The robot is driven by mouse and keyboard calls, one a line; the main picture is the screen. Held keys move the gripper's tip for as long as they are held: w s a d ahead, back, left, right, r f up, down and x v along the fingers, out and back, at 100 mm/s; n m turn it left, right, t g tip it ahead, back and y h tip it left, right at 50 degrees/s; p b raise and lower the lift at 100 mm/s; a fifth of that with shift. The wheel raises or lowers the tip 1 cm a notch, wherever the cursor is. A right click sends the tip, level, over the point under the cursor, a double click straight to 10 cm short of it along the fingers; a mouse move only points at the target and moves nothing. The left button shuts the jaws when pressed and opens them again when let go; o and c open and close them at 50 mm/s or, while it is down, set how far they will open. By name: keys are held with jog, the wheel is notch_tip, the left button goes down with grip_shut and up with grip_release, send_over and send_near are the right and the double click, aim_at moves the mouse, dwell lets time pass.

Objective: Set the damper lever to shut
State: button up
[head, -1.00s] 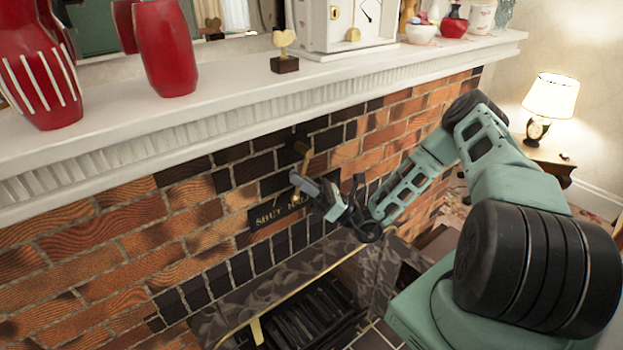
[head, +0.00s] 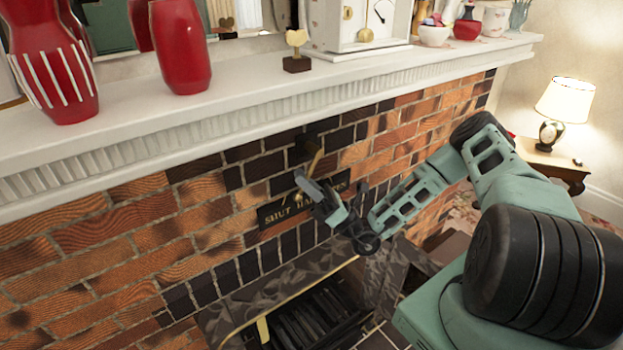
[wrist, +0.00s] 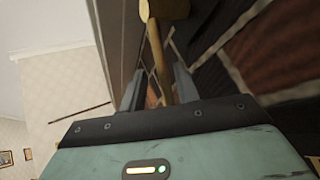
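The damper lever (head: 316,161) is a thin brass bar on a dark pivot in the brickwork under the mantel. My gripper (head: 328,184) is at the lever, in front of the plate. In the wrist view the lever (wrist: 159,62) runs down between the two fingers (wrist: 157,90), which stand apart with a visible gap on each side. I cannot tell whether either finger touches it.
The white mantel (head: 240,103) overhangs just above, with red vases (head: 180,47), a small heart ornament (head: 296,52) and a white clock (head: 362,25). The firebox opening (head: 300,318) lies below. A lamp (head: 563,105) stands on a side table at right.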

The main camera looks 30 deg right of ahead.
jog(key=shift+w+d, duration=0.1)
jog(key=shift+d+f, duration=0.1)
jog(key=shift+f, duration=0.05)
jog(key=b+v, duration=0.5)
jog(key=v, duration=1.2)
jog(key=shift+s, duration=0.2)
